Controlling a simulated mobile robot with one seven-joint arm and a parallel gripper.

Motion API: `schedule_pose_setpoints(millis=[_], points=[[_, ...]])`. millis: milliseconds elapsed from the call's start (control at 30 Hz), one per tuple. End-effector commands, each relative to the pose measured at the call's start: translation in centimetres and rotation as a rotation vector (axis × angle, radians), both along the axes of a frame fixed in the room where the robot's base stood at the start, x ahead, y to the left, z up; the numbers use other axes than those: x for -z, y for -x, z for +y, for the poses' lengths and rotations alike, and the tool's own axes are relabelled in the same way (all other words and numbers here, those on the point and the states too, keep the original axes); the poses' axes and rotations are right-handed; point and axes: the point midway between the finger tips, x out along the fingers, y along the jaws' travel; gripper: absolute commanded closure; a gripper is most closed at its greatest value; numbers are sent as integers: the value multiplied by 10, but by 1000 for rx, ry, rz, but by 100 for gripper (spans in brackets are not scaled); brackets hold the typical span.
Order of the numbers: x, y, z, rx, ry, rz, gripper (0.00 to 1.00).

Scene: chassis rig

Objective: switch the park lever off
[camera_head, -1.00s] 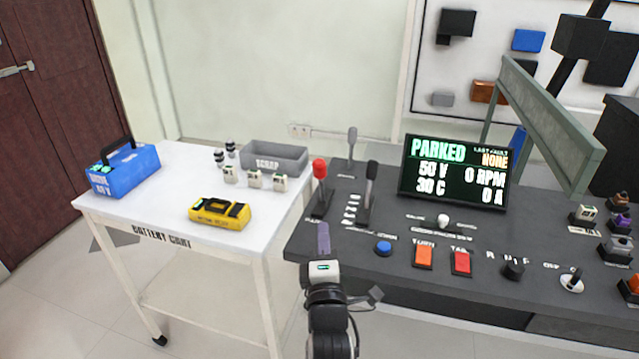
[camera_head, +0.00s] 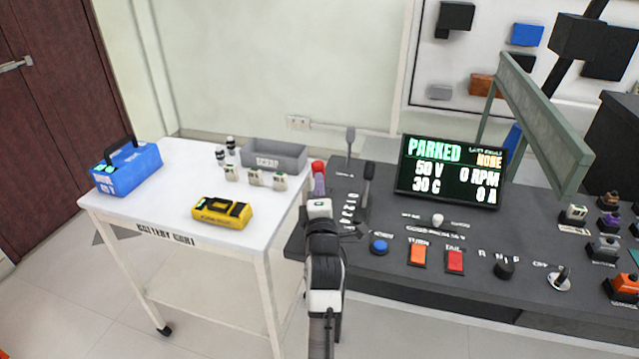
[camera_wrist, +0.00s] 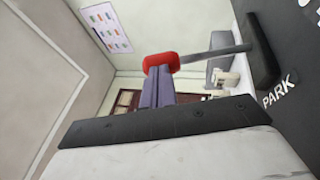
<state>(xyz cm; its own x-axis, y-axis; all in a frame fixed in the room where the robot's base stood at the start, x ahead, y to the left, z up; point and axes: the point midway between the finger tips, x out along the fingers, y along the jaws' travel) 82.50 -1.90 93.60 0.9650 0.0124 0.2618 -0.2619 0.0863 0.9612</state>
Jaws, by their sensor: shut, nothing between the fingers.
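The park lever (camera_head: 318,167) has a red knob and stands at the left end of the dark console. In the head view its stem and base are mostly hidden behind my arm. The wrist view shows the red knob (camera_wrist: 160,62), a grey stem, and a dark base beside the word PARK. My gripper (camera_head: 318,184) has purple fingers, shut and empty. In the wrist view the fingertips (camera_wrist: 155,73) are right at the red knob, overlapping its edge. I cannot tell whether they touch. The screen (camera_head: 453,172) reads PARKED.
A second, black-handled lever (camera_head: 366,183) stands just right of the park lever. A blue button (camera_head: 379,245) and orange and red switches lie further right. The white cart (camera_head: 165,200) at left carries a yellow tool (camera_head: 222,211), a blue battery (camera_head: 126,167) and a scrap bin (camera_head: 274,155).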

Motion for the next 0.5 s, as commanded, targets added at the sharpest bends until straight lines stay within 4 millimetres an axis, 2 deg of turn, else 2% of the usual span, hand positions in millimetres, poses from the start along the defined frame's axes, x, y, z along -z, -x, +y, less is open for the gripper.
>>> schedule_pose_setpoints(millis=[267,500], points=[[-1,0,0,0,-1,3,100],[-12,-7,-3,1,-20,61,100]])
